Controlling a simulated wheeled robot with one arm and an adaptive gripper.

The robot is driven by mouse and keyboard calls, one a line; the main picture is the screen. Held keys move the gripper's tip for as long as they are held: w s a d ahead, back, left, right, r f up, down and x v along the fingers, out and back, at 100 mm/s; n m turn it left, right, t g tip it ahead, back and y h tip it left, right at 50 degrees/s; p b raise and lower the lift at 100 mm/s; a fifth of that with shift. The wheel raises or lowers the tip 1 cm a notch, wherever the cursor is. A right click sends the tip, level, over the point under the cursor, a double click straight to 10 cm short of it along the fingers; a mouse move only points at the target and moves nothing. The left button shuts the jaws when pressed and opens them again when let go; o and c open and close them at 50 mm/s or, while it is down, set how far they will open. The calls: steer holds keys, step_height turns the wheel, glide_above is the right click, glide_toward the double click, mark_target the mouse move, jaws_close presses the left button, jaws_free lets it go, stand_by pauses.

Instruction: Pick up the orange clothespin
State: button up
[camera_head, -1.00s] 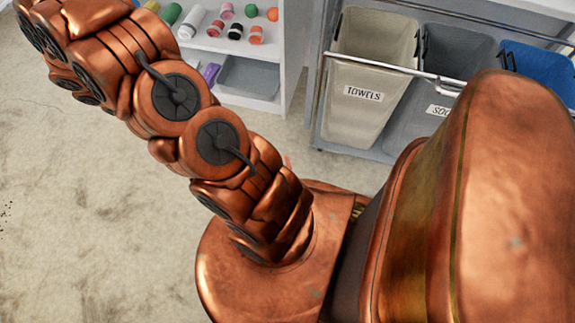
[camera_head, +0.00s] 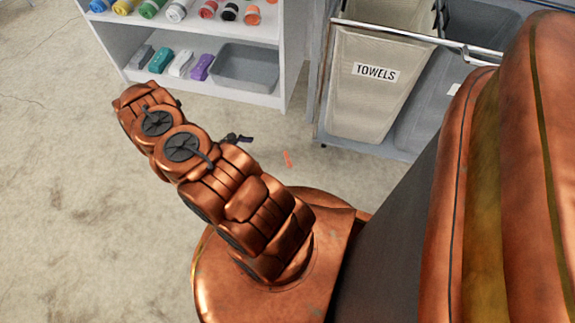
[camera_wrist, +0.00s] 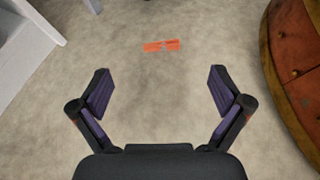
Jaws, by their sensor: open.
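The orange clothespin (camera_head: 287,159) lies on the concrete floor in the head view, between my arm and the laundry bins. In the wrist view the clothespin (camera_wrist: 161,45) lies flat and crosswise, ahead of the fingertips and roughly centred between them. My gripper (camera_wrist: 160,90) is open and empty, with its two purple-padded fingers spread wide. In the head view my gripper (camera_head: 240,139) shows only in part beside my arm, to the left of the clothespin. The clothespin is apart from both fingers.
A white shelf unit (camera_head: 290,60) with bottles, rolls and a grey tray (camera_head: 246,68) stands behind. A rolling laundry cart holds a bin labelled TOWELS (camera_head: 375,95) and a grey bin (camera_head: 440,110). My copper base is at the right of the wrist view. Floor around the clothespin is clear.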

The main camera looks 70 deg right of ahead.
steer(key=b, duration=0.2)
glide_toward(289, 158)
steer(key=shift+w+a+f+n+g+h, duration=0.3)
steer(key=shift+w+a+n, duration=0.1)
steer(key=shift+a, duration=0.25)
steer(key=shift+s+d+f, duration=0.3)
steer(key=shift+s+f, duration=0.1)
steer(key=shift+f, duration=0.1)
steer(key=shift+b+x, duration=0.65)
steer(key=shift+x, duration=0.5)
steer(key=shift+r+b+x, duration=0.2)
steer(key=shift+b+x, duration=1.45)
steer(key=shift+x, duration=0.95)
steer(key=shift+d+r, duration=0.1)
steer(key=shift+d, duration=0.1)
steer(key=shift+c, duration=0.4)
steer(key=c, duration=0.7)
steer(key=shift+o, duration=0.2)
steer(key=shift+r, duration=0.15)
